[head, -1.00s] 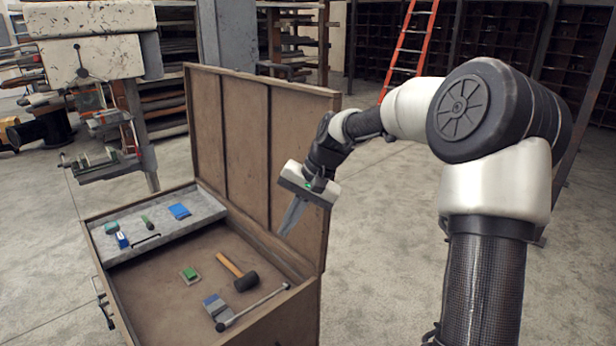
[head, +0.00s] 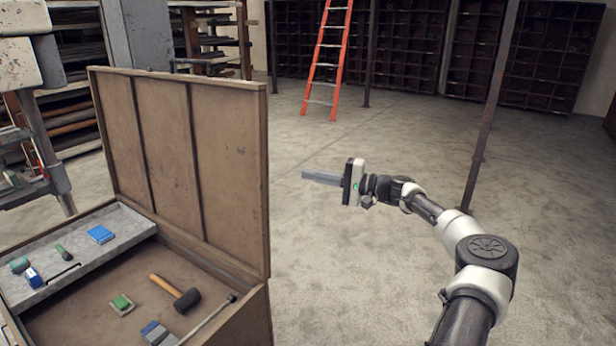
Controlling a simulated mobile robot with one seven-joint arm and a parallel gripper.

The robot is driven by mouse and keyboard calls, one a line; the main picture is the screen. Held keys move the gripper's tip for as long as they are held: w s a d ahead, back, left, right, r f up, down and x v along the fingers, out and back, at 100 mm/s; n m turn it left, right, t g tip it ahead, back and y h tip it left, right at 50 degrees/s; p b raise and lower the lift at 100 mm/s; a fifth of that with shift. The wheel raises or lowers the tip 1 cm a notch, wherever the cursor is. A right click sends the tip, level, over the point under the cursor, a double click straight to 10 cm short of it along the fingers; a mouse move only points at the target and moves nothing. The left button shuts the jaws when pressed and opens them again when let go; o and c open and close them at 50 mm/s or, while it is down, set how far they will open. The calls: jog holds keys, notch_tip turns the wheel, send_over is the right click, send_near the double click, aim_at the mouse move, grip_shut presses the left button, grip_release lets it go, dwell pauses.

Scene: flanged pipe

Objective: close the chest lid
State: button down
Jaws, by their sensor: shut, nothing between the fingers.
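The chest (head: 257,318) is a brown wooden box at the lower left, and its lid (head: 225,165) stands upright, open, along the far side. Inside it are a grey tray (head: 90,262), a mallet (head: 178,294), a long metal bar tool (head: 212,318) and small green and blue items. My gripper (head: 304,175) is to the right of the lid, past its right edge, with its fingers together and pointing left toward the lid. A gap shows between the fingertips and the lid in the picture; the exact depth is hard to tell.
Grey concrete floor (head: 370,250) is clear around my gripper. An orange ladder (head: 328,60) leans at the back against dark shelving (head: 415,45). A metal post (head: 490,110) stands at the right. A machine (head: 45,130) and racks are at the left.

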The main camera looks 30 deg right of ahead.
jog(key=w+a+p, duration=0.1)
jog(key=w+a, duration=0.2)
jog(key=a, duration=0.5)
jog(key=shift+w+a+r+p, duration=0.15)
jog(key=shift+w+p, duration=0.2)
